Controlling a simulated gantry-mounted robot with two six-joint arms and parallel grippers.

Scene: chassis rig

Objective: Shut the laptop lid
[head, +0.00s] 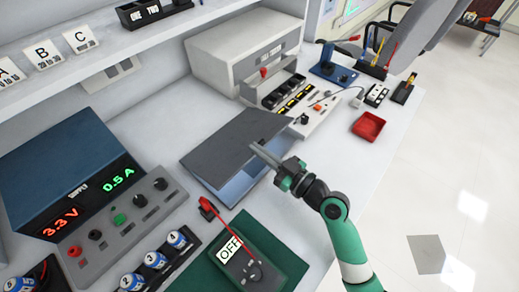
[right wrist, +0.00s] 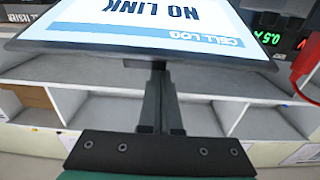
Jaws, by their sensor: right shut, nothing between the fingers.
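The laptop lid (head: 232,142) is dark grey and tilted partly down over its pale base (head: 245,184) in the middle of the bench, with a gap between them. In the right wrist view its lit screen (right wrist: 150,25) shows upside-down text, "NO LINK" and "CELL LOG". My right gripper (head: 258,150) is shut and empty at the lid's free right edge. Its closed fingers (right wrist: 158,75) point at the screen's edge in the right wrist view; I cannot tell whether they touch it. My left gripper is out of view.
A power supply (head: 72,165) stands at left, with a row of batteries (head: 155,260) in front.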

